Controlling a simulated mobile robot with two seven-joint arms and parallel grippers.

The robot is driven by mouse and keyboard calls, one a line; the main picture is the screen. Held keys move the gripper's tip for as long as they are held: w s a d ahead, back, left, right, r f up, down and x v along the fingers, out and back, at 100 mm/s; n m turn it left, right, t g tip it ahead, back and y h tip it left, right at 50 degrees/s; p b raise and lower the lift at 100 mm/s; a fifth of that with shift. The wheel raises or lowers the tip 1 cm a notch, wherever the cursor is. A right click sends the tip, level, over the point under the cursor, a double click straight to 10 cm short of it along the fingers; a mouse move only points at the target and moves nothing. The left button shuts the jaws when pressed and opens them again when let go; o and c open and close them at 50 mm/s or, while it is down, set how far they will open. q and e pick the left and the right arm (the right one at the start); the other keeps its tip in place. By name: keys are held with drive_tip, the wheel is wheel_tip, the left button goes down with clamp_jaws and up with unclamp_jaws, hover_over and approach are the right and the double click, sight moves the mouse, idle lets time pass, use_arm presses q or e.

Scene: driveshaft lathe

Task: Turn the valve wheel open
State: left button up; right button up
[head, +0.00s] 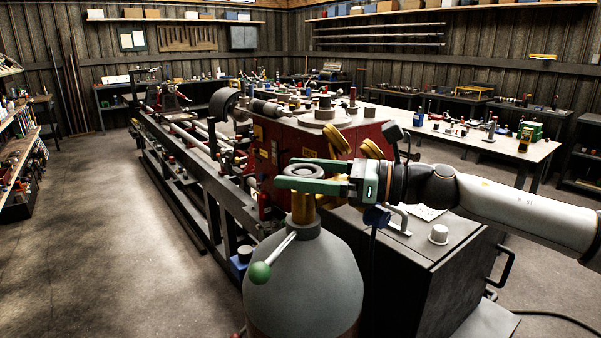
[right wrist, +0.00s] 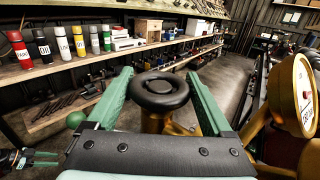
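The valve wheel (head: 305,171) is a small dark ring on a brass valve stem (head: 303,207), on top of a grey gas cylinder (head: 305,285). In the right wrist view the wheel (right wrist: 160,91) lies between the green fingers of my right gripper (right wrist: 160,73). That gripper is open, with a gap on each side of the wheel. In the head view my right gripper (head: 284,173) reaches in from the right at wheel height. My left gripper (right wrist: 42,158) shows small at the lower left of the right wrist view, its green fingers apart. It does not show in the head view.
Yellow-rimmed gauges (head: 336,137) stand just behind the valve. A rod with a green ball (head: 260,272) sticks out in front of the cylinder. A dark cabinet (head: 420,265) stands to the right, the red lathe (head: 300,150) behind. The floor at left is clear.

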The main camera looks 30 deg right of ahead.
sight(301, 171)
drive_tip(key=shift+o, duration=1)
wheel_tip(301, 171, up, 4)
drive_tip(key=p, duration=0.3)
drive_tip(key=shift+s+a+b, duration=0.3)
drive_tip(key=shift+s+b, duration=0.2)
drive_tip(key=shift+b, duration=0.6)
use_arm(q)
drive_tip(key=b, duration=0.1)
drive_tip(key=d+f+b, duration=0.1)
drive_tip(key=b, duration=0.1)
drive_tip(key=shift+w+d+f, duration=0.1)
drive_tip(key=shift+w+f, duration=0.15)
drive_tip(key=shift+w, duration=0.05)
use_arm(e)
drive_tip(key=s+a+r, duration=0.6)
drive_tip(key=s+r, duration=0.3)
drive_tip(key=s, duration=0.2)
drive_tip(key=shift+a, duration=0.25)
